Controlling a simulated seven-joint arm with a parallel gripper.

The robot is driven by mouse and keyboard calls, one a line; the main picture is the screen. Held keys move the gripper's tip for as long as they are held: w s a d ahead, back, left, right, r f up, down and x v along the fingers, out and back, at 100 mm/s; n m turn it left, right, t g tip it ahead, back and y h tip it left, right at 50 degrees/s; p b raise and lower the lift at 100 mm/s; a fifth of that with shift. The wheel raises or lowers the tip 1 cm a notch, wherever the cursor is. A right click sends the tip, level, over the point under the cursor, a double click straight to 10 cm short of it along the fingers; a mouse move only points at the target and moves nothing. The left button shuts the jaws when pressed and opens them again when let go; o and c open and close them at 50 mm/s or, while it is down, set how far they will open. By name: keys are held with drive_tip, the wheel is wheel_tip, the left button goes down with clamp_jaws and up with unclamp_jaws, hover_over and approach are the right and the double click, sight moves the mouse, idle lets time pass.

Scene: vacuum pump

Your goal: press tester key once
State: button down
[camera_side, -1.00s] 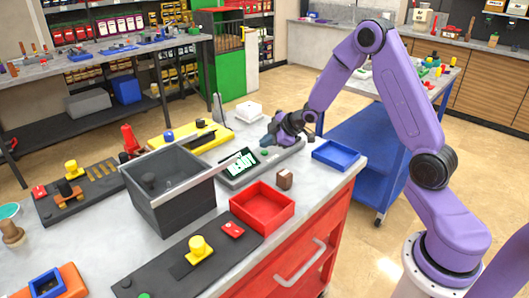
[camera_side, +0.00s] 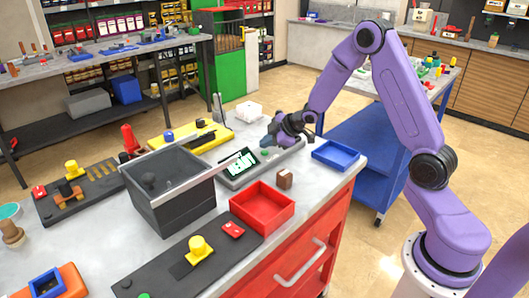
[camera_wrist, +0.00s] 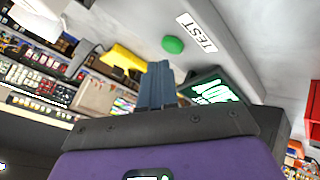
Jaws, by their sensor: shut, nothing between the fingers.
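The tester (camera_side: 262,165) is a grey sloped box on the bench, with a lit screen (camera_side: 240,163) of pale green letters that seem to say READY. In the wrist view, its round green key (camera_wrist: 172,44) sits beside a white TEST label (camera_wrist: 196,32), and the screen (camera_wrist: 212,90) is partly hidden by my gripper. My gripper (camera_side: 268,139) is over the key end of the tester, its blue fingers shut and empty. In the wrist view, the fingertips (camera_wrist: 158,66) show just below the key and look apart from it.
A grey open bin (camera_side: 170,205) stands left of the tester. A yellow base (camera_side: 205,138) and a white object (camera_side: 248,109) are behind.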

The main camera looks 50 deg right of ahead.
sight(267, 153)
drive_tip(key=shift+f, duration=0.35)
drive_tip(key=shift+f, duration=0.35)
idle(0.6)
idle(0.4)
drive_tip(key=shift+r, duration=0.8)
drive_tip(key=shift+r, duration=2.5)
